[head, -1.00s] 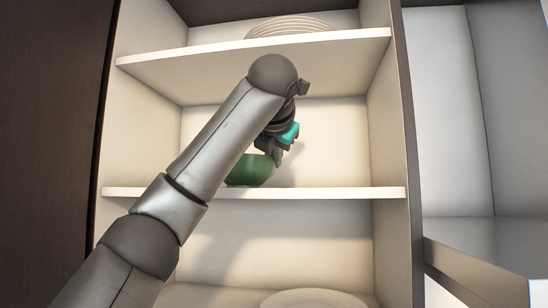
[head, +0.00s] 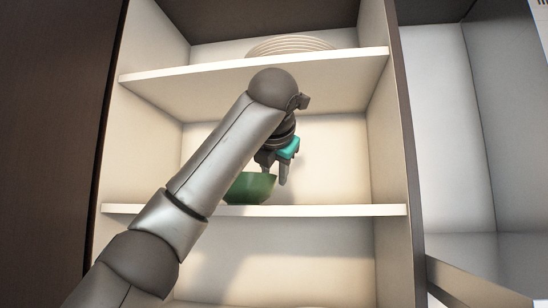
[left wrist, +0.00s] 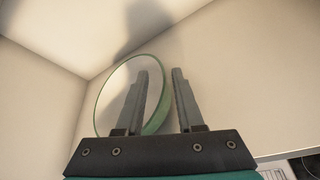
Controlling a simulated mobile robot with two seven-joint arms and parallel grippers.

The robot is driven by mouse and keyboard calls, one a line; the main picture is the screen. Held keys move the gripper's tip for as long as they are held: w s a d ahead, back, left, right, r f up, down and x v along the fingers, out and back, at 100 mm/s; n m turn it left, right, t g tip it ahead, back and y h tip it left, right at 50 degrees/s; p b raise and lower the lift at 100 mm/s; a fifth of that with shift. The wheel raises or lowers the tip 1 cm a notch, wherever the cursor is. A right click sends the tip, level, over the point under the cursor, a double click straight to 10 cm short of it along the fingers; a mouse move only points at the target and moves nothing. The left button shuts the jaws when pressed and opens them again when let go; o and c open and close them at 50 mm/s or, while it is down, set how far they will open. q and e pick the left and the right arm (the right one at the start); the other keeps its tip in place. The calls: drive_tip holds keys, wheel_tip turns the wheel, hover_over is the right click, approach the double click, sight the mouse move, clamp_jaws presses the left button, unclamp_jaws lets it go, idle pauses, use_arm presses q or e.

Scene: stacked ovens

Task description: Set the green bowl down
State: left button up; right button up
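The green bowl (head: 250,188) stands upright on the middle shelf (head: 330,210) of the open cabinet, partly hidden behind my left arm. My left gripper (head: 275,170) is above the bowl's right side with its fingers apart. In the left wrist view, the gripper (left wrist: 161,85) straddles the wall of the bowl (left wrist: 158,118): one finger shows over the inside, the other just outside the rim. A gap shows between the outer finger and the wall; whether the inner finger touches is unclear. My right gripper is out of view.
A stack of plates (head: 292,46) sits on the upper shelf (head: 250,66). The middle shelf is clear to the right of the bowl. The cabinet's right side wall (head: 385,140) bounds the space. A dark panel (head: 50,130) stands at the left.

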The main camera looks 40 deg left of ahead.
use_arm(q)
drive_tip(key=b+v, duration=0.1)
drive_tip(key=v, duration=0.6)
drive_tip(key=shift+f+b, duration=0.1)
drive_tip(key=shift+b, duration=0.3)
drive_tip(key=shift+b+v, duration=1.05)
drive_tip(key=shift+v, duration=1.15)
drive_tip(key=shift+a, duration=0.1)
